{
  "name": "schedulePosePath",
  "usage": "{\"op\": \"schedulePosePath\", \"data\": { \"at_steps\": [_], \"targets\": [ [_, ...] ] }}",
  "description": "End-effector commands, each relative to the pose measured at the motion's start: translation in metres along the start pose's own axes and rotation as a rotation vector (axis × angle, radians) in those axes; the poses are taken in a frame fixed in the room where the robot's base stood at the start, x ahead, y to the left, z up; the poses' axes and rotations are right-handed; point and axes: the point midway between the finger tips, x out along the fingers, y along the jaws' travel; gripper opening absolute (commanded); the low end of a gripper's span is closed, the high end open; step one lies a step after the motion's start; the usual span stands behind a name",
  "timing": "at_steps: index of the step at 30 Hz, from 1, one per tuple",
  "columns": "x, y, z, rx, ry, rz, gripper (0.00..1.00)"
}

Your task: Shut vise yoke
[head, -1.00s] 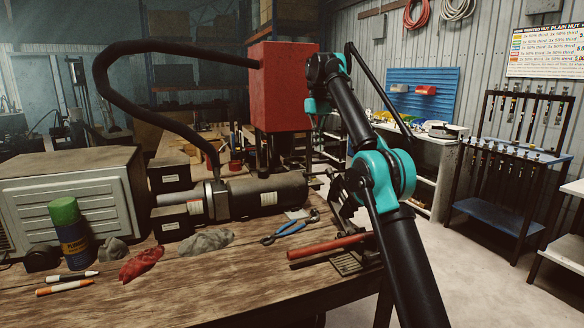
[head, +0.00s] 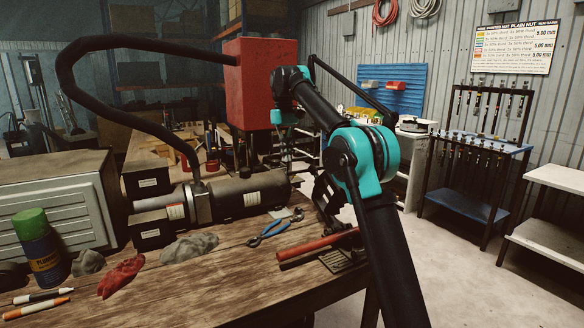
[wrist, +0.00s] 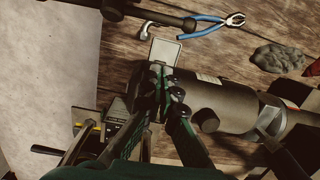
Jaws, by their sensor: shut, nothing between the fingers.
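My gripper (wrist: 157,78) is shut and empty in the wrist view, pointing down over the table beside a small pale plate (wrist: 165,52). A dark metal fixture (head: 326,196), perhaps the vise, stands at the table's right edge, partly covered by my arm. In the wrist view, dark metal parts with a bar-like handle (wrist: 45,150) lie left of my fingers. I cannot tell which part is the yoke, nor whether it is open or shut.
A dark cylinder machine (head: 240,195) lies on the table, close to the right of my fingers in the wrist view. Blue pliers (head: 275,228) and a red-handled tool (head: 318,246) lie nearer. A red box (head: 250,85) stands behind.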

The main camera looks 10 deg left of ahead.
Motion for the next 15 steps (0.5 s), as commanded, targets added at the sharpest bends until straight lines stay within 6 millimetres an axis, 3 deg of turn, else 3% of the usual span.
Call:
{"op": "schedulePosePath", "data": {
  "at_steps": [10, 15],
  "targets": [
    [0.054, 0.0, 0.002, 0.0, 0.0, 0.0, 0.0],
    [0.043, 0.0, 0.024, 0.0, 0.0, 0.0, 0.0]
  ]
}}
